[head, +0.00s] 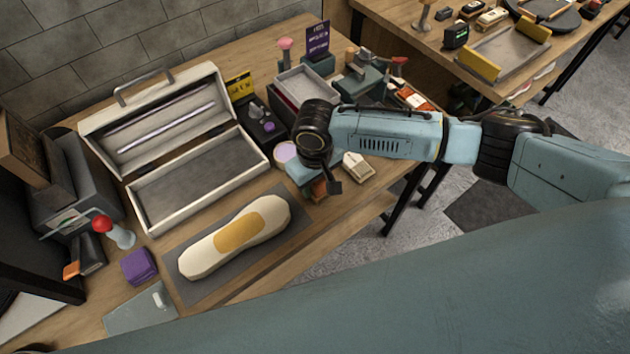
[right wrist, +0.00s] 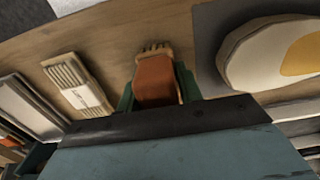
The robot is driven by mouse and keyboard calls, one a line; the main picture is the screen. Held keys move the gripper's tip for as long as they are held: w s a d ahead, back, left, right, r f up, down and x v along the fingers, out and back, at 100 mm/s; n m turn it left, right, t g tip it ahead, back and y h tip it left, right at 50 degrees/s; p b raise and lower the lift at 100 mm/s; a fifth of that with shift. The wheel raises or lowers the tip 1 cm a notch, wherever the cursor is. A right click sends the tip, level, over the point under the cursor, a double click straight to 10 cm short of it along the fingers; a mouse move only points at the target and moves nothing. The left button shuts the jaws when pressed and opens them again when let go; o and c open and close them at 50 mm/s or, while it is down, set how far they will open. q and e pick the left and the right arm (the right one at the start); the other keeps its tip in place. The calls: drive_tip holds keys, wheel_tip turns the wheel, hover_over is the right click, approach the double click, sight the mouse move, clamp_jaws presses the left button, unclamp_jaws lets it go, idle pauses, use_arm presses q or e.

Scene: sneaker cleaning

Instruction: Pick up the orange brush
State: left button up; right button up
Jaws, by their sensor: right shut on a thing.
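The orange brush (head: 319,187) is at the table's front edge in the head view, partly hidden by my right gripper (head: 322,183). In the right wrist view the orange brush (right wrist: 157,80) shows its orange body and a pale, ridged wooden end. My right gripper's green fingers (right wrist: 157,92) stand on both sides of it, shut on it. The near part of the brush is hidden behind the gripper's body. I cannot tell whether the brush touches the table. My left gripper is not in view.
A cream shoe form with a yellow patch (head: 237,234) lies on a grey mat (head: 190,290) to the left. A pale labelled wooden block (head: 357,165) lies just right of the gripper. An open toolbox (head: 150,212), a purple block (head: 138,266) and a grey tray (head: 300,84) also stand on the table.

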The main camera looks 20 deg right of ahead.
wheel_tip(320, 180, up, 10)
drive_tip(key=shift+p, duration=0.55)
